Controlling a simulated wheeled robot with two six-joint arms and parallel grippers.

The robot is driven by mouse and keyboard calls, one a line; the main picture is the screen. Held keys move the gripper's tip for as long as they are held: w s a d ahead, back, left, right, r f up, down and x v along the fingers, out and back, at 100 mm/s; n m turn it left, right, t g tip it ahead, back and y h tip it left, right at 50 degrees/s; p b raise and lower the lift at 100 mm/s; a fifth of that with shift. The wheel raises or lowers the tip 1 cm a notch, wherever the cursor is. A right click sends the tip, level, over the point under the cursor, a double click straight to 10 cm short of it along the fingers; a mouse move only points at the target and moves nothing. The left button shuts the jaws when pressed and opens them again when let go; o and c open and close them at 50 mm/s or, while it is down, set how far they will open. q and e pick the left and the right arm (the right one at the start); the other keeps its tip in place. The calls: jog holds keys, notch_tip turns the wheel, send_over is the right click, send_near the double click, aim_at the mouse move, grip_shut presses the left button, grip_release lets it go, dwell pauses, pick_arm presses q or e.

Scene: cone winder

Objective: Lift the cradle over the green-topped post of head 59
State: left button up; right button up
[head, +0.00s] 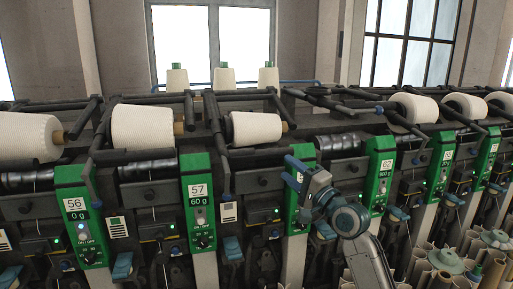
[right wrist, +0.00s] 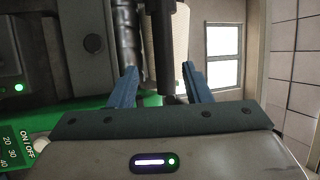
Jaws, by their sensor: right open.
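My right gripper (head: 291,170) is in front of a green-topped post (head: 302,151) whose number it hides, so I cannot read 59 there. In the right wrist view its two blue fingers (right wrist: 160,72) are apart. A dark round bar (right wrist: 166,50), seemingly part of the cradle, stands between them; I cannot see contact with either finger. To the right of this post in the head view, the dark cradle bars (head: 345,120) carry no cone, and a bare dark roller (head: 336,143) shows below. My left gripper is out of view.
Posts 56 (head: 76,204) and 57 (head: 198,190) stand to the left, with white cones (head: 142,126) and (head: 255,128) in cradles above. More green posts (head: 380,165) and cones (head: 414,108) continue right. Brown tubes (head: 440,280) stand at lower right.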

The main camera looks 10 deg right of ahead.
aim_at(275, 154)
jog(key=shift+w+a+r, duration=0.15)
jog(key=shift+w+r, duration=0.15)
jog(key=shift+w, duration=0.05)
jog(key=shift+w+a+r+p, duration=0.25)
jog(key=shift+w+r+p, duration=0.15)
jog(key=shift+w, duration=0.1)
jog(key=shift+w+a+r+p, duration=0.25)
jog(key=shift+w+r+p, duration=0.1)
jog(key=shift+w, duration=0.1)
jog(key=p+x, duration=0.1)
jog(key=x, duration=0.2)
jog(key=shift+a+f, duration=0.1)
jog(key=shift+f+p+x, duration=0.15)
jog(key=shift+p+x, duration=0.05)
jog(key=shift+x, duration=0.7)
jog(key=shift+f+p+x, duration=0.1)
jog(key=shift+p+x, duration=0.1)
jog(key=shift+x, duration=0.7)
jog(key=shift+w, duration=0.1)
jog(key=shift+c, duration=1.3)
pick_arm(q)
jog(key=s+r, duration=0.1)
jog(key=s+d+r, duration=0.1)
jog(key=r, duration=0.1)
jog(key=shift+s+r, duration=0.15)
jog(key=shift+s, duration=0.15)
pick_arm(e)
grip_shut()
